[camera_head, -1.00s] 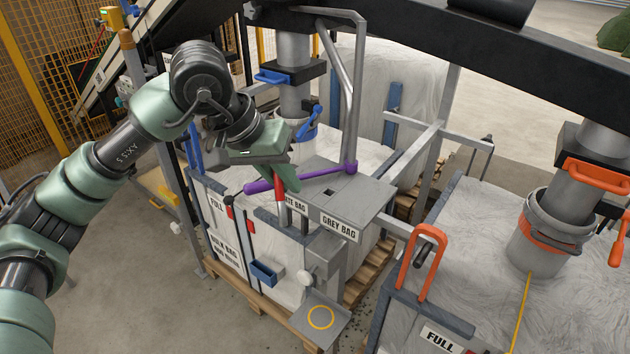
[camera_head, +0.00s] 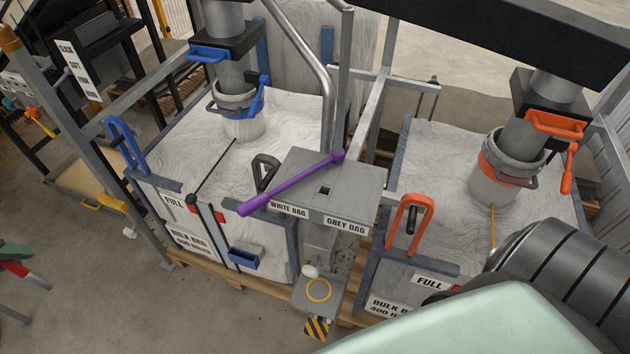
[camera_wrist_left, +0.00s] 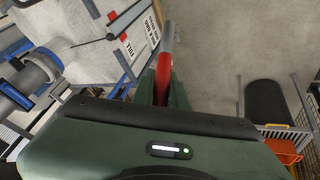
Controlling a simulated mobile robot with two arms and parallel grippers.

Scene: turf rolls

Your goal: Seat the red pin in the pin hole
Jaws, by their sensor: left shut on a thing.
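The red pin (camera_head: 14,268) has a red grip and a grey shaft. It shows at the left edge of the head view, tilted, away from the station. My left gripper (camera_head: 10,252) is shut on it, mostly cut off by the frame edge. In the left wrist view the red grip (camera_wrist_left: 163,75) stands between the green fingers. I cannot tell whether this is the pin hole. A purple lever (camera_head: 290,183) lies across the plate. My right gripper is out of view.
A small lower shelf (camera_head: 300,283) bears a yellow ring. Bulk bags stand left (camera_head: 180,150) and right (camera_head: 450,150), with an orange handle (camera_head: 410,215) beside the right one. My right arm fills the lower right. Open floor (camera_head: 90,290) lies between the pin and the station.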

